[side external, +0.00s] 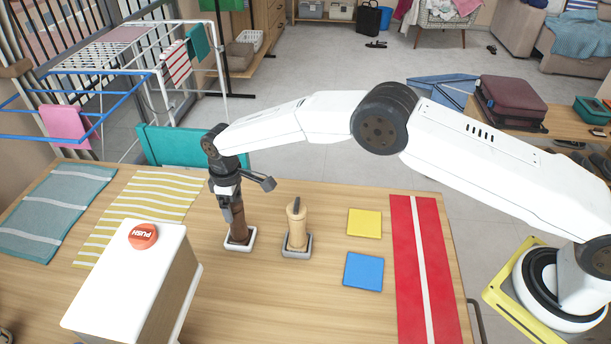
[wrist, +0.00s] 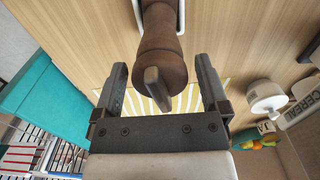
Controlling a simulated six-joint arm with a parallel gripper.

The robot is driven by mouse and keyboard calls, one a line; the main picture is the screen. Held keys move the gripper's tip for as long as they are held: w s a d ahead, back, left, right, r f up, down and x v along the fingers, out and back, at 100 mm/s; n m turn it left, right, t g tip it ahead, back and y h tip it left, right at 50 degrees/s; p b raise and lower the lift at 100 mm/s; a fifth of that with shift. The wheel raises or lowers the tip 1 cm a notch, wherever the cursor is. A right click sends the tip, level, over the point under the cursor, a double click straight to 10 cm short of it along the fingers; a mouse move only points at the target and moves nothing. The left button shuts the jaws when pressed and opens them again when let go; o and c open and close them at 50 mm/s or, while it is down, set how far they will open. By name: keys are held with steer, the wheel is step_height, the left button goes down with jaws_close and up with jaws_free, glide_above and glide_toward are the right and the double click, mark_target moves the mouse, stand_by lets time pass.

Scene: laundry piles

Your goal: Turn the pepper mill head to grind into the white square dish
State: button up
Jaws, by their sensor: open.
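A dark brown pepper mill (side external: 239,229) stands upright in the white square dish (side external: 229,246). My gripper (side external: 229,203) is at the top of this mill, which partly hides the upper mill. In the wrist view, the mill's head with its flat grip (wrist: 157,86) sits between the two open fingers of my gripper (wrist: 161,72), with a visible gap on each side. The dish's white edge (wrist: 182,14) shows at the top of that view. A second, light wooden mill (side external: 297,226) stands in a grey square dish (side external: 297,252) to the right.
A white box with a red PUSH button (side external: 142,236) stands at the front left. A yellow square (side external: 364,222), a blue square (side external: 363,271) and a red striped cloth (side external: 408,265) lie to the right. Striped yellow (side external: 135,212) and teal (side external: 55,210) cloths lie left.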

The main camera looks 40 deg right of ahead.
steer(key=c, duration=0.8)
steer(key=m, duration=0.8)
steer(key=o, duration=0.8)
